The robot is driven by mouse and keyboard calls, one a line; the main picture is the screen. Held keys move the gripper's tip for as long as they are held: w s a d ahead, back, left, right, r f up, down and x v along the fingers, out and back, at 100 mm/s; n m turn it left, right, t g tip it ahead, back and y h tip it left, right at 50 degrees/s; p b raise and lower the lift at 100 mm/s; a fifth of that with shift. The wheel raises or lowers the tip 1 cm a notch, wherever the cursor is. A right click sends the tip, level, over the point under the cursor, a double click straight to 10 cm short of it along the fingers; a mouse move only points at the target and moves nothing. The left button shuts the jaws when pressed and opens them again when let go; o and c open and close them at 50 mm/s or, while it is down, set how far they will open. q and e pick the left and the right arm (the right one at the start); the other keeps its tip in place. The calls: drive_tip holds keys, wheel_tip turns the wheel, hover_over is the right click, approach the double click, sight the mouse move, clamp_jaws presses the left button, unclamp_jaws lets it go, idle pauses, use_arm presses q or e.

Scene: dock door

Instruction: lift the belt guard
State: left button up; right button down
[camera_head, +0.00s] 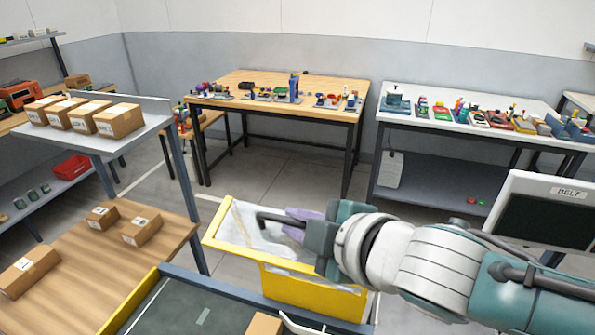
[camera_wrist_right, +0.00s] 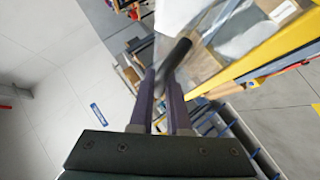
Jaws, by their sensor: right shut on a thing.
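The belt guard (camera_head: 262,257) is a yellow frame with a clear, hazy panel, at the lower middle of the head view. It looks tilted, with its yellow lower part hanging beside the conveyor. In the right wrist view its yellow edge (camera_wrist_right: 275,50) runs up to the right. A black bar handle (camera_head: 268,215) stands out from it. My right gripper (camera_head: 300,222) is shut on this handle, which also shows between the purple fingers in the wrist view (camera_wrist_right: 176,58). The arm partly hides the guard's right side. My left gripper is not in view.
A dark green conveyor belt (camera_head: 180,312) with a yellow side rail lies in front. Cartons stand on a wooden surface (camera_head: 75,262) and a grey shelf at left. A screen marked BELT (camera_head: 545,218) is at right. Two tables with small items stand behind, with open floor before them.

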idle(0.4)
drive_tip(key=c, duration=0.9)
unclamp_jaws()
drive_tip(key=shift+d, duration=0.1)
drive_tip(key=v, duration=1)
drive_tip(key=shift+p, duration=0.3)
drive_tip(key=shift+w+r, duration=0.1)
drive_tip(key=shift+r, duration=0.05)
drive_tip(key=shift+c, duration=0.2)
